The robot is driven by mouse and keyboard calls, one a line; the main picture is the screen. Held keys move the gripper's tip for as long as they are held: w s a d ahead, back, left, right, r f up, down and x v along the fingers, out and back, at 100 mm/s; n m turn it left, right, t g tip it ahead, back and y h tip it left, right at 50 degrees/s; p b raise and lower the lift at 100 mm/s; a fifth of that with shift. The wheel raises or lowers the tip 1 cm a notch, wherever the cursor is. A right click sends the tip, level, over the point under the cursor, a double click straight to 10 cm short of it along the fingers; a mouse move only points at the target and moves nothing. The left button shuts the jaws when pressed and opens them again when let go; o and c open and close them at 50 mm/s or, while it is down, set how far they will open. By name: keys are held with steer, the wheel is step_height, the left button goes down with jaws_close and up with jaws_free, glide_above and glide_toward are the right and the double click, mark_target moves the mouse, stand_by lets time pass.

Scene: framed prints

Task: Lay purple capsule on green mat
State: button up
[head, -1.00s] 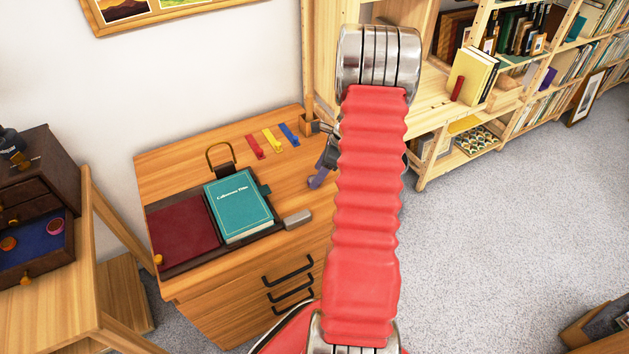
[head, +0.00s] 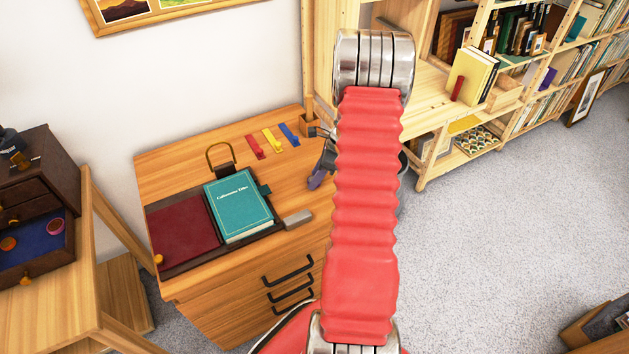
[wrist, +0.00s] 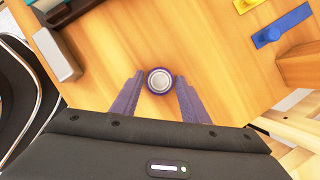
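The purple capsule (wrist: 159,81) shows end-on in the wrist view as a round purple rim with a pale silver centre, over the wooden desktop. My gripper (wrist: 159,76) has its two purple-grey fingers on either side of it, with a narrow gap showing on each side, so it looks open around the capsule. In the head view my gripper (head: 318,178) is low over the right part of the desk, partly hidden by my red arm, and I cannot make out the capsule there.
A teal book (head: 240,205) and a dark red panel (head: 183,238) lie on the desk, near a grey block (head: 297,219). Red, yellow and blue pieces (head: 272,141) lie at the back. A drawer cabinet (head: 35,210) stands left, shelves (head: 480,100) right.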

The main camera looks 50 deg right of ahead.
steer(key=c, duration=0.7)
steer(key=shift+c, duration=0.2)
step_height(320, 180, up, 10)
stand_by(0.3)
stand_by(0.8)
